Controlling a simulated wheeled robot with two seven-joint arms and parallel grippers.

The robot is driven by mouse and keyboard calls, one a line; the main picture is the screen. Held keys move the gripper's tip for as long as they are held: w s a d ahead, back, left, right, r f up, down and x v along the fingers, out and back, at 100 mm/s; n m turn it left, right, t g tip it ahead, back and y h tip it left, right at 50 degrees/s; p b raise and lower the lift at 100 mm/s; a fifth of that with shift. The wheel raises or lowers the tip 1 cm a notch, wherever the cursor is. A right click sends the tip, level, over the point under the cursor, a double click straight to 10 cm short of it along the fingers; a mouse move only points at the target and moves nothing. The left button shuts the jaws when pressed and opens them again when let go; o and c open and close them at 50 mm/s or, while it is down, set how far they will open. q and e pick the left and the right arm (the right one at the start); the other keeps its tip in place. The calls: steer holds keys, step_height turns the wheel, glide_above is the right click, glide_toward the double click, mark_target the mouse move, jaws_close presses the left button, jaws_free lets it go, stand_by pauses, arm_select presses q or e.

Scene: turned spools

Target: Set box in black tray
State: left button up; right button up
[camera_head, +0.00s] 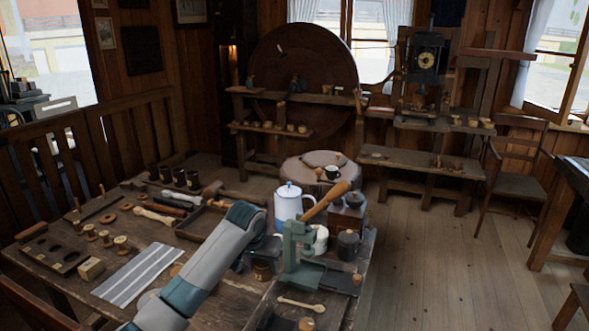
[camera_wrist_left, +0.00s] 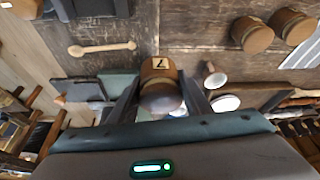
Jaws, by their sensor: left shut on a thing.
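My left gripper (camera_head: 262,250) reaches in over the workbench from the left. It is shut on a small round dark wooden box (camera_head: 262,270), which sits low over the front part of the bench. In the left wrist view the box (camera_wrist_left: 160,82) carries a pale label with a 7, between the two fingers (camera_wrist_left: 160,100). I cannot tell whether its base touches the bench. A flat black tray (camera_head: 343,282) lies to the right, beyond the foot of a green lever stand (camera_head: 298,250); it looks empty. It also shows in the left wrist view (camera_wrist_left: 84,91). My right gripper is not in view.
The green stand with its slanted wooden handle rises between the box and the tray. A white-blue pot (camera_head: 287,203), a grinder (camera_head: 347,215) and a dark jar (camera_head: 348,245) stand behind. A wooden spoon (camera_head: 301,304) lies in front. A striped cloth (camera_head: 138,274) lies left.

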mark_target(256, 262)
arm_select(q)
steer(key=shift+n, duration=0.3)
steer(key=v, duration=0.4)
steer(key=w+a+v, duration=0.1)
steer(key=v, duration=0.1)
steer(key=shift+s+a+r, duration=0.15)
steer(key=shift+r, duration=0.2)
steer(key=s+a+r, duration=0.1)
steer(key=s+a, duration=0.1)
steer(key=s, duration=0.5)
steer(key=s+a+r+n, duration=0.1)
steer(key=s+a+r, duration=0.1)
steer(key=s, duration=0.5)
steer(key=s+a+r, duration=0.1)
steer(key=s+a, duration=0.2)
steer(key=s, duration=0.4)
steer(key=shift+s+a+r+n+y, duration=0.3)
steer(key=shift+s+a+r+y, duration=0.05)
steer(key=shift+s+r+y, duration=0.05)
steer(key=s+f, duration=0.3)
steer(key=f, duration=1.1)
steer(key=shift+s, duration=0.3)
steer(key=shift+a, duration=0.1)
